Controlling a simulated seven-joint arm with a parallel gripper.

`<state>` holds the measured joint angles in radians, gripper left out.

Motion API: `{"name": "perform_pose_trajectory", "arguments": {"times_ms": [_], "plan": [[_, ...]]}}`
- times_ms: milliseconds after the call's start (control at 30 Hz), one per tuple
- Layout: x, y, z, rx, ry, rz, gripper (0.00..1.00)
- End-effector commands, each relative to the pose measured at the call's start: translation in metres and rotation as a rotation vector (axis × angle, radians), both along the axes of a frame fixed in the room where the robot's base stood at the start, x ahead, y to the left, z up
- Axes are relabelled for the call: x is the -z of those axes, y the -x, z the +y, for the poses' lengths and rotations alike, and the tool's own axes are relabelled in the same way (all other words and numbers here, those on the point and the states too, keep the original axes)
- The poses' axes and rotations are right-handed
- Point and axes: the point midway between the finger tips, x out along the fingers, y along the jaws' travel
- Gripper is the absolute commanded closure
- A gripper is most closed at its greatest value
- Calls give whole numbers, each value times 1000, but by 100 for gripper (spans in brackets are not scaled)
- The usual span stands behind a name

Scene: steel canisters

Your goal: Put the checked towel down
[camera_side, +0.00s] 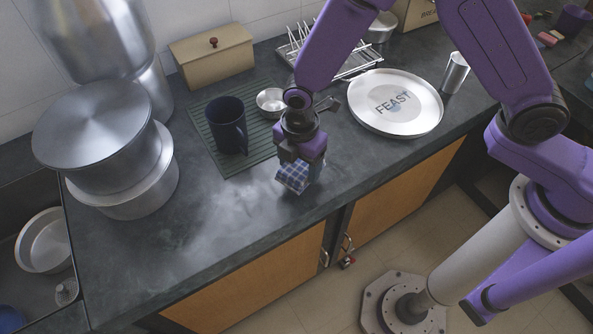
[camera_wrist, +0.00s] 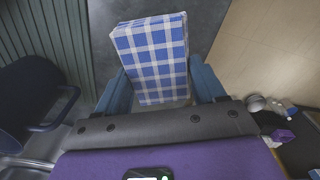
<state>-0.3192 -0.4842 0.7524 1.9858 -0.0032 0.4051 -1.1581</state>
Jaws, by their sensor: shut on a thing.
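The blue and white checked towel (camera_side: 296,175) is a folded block in the side view, at the front part of the dark counter. It also shows in the wrist view (camera_wrist: 152,52), upright between the two blue fingers. My gripper (camera_side: 300,157) is shut on the towel from above. In the wrist view my gripper (camera_wrist: 160,90) has one finger on each side of it. The towel is at or just above the counter; I cannot tell whether its lower edge touches.
A dark mug (camera_side: 227,125) and a small metal bowl (camera_side: 270,102) stand on a green ribbed mat (camera_side: 207,142) behind the towel. A round FEAST tray (camera_side: 395,103) lies to the right. Large steel canisters (camera_side: 105,140) stand left. The counter (camera_side: 215,225) is clear at front left.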

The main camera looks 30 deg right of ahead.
Motion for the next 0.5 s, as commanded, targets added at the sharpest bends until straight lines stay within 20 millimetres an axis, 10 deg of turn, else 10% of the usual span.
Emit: {"name": "perform_pose_trajectory", "arguments": {"times_ms": [500], "plan": [[39, -6, 4, 0, 0, -1, 59]]}}
